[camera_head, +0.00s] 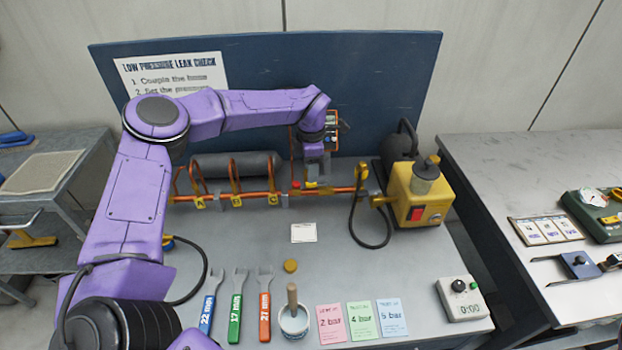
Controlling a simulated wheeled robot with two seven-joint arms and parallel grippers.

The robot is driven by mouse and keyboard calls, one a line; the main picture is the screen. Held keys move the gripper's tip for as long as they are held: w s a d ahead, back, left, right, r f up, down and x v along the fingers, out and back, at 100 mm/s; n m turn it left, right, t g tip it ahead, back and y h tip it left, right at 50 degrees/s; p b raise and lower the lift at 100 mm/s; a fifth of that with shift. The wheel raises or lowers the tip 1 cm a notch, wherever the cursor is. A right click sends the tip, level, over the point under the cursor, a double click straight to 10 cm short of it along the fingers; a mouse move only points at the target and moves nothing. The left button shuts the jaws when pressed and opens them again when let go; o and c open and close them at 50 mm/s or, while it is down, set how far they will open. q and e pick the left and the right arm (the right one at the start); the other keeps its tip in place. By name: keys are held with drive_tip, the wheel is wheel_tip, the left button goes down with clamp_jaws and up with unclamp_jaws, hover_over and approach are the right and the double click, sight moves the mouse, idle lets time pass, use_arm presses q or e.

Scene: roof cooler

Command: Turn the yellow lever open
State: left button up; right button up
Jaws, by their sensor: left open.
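A copper pipe (258,197) runs across the bench in front of a grey cylinder (236,164). A small yellow piece (311,184), which looks like the lever, shows at the pipe just below my left gripper (318,178). The gripper points down from the purple arm and is open. The lever is partly hidden, and I cannot tell whether the fingers touch it or stand around it. Another upright yellow-orange fitting (362,174) is on the pipe farther right. My right gripper is not in view.
A yellow pump unit (419,193) with a black hose (354,222) stands right of the pipe. Wrenches (236,305), a cup with a brush (294,321), coloured cards (362,320) and a timer (459,298) lie along the front. A blue board (390,80) rises behind.

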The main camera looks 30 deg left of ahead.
use_arm(q)
wheel_tip(320, 180, up, 7)
drive_tip(key=shift+f+b, duration=0.15)
drive_tip(key=shift+b, duration=0.3)
